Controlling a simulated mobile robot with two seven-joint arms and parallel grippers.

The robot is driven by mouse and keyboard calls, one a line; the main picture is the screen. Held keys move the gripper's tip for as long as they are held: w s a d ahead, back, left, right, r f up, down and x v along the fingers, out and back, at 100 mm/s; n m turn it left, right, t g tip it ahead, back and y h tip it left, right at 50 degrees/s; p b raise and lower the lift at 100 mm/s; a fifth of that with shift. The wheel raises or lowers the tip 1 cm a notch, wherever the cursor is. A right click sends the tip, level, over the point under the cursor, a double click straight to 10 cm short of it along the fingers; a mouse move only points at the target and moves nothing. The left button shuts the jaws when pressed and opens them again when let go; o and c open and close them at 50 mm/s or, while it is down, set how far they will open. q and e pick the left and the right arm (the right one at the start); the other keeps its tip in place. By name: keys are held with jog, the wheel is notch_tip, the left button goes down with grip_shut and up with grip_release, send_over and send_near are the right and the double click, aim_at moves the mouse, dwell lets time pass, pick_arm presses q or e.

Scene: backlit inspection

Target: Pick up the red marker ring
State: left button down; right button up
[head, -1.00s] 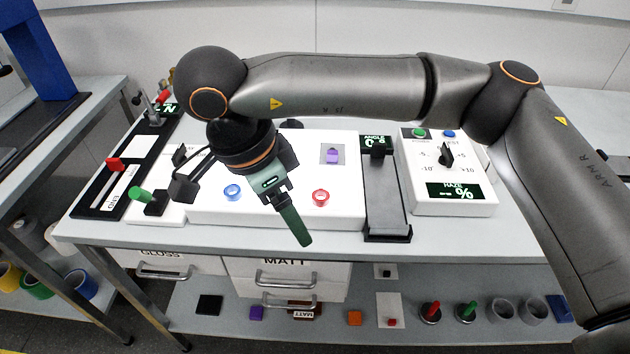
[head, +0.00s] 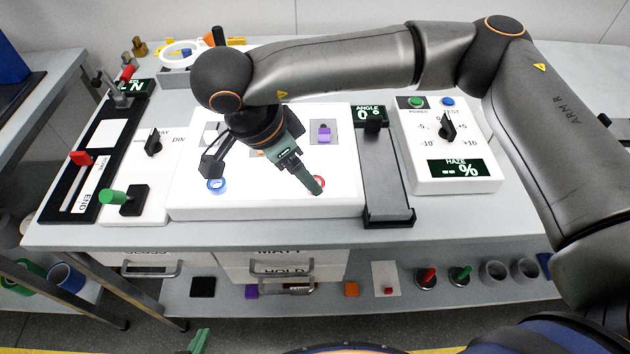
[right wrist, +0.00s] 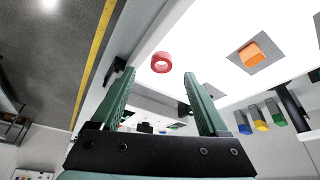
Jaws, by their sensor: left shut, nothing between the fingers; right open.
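The red marker ring (head: 322,181) lies on the lit white panel (head: 240,205), near its front right part. In the head view the fingers of my right gripper (head: 316,188) point down at it and partly cover it. In the right wrist view the ring (right wrist: 163,54) shows whole, beyond the tips of my open right gripper (right wrist: 160,90); nothing is between the fingers. I cannot tell whether the fingers touch the ring. My left gripper (head: 199,342) shows only as a green tip at the bottom edge; it is shut and empty.
A blue ring (head: 216,187) lies on the panel to the left. A purple block (head: 324,134) sits behind the red ring; an orange block (right wrist: 251,53) shows in the right wrist view. A dark rail (head: 386,190) and the haze meter (head: 446,150) stand right of the panel.

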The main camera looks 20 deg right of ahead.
jog(key=x, duration=0.4)
jog(key=shift+w+d+r+p, duration=0.15)
jog(key=shift+d+r+p, duration=0.1)
jog(key=shift+p, duration=0.1)
jog(key=shift+d+f, duration=0.15)
jog(key=shift+f, duration=0.4)
grip_shut()
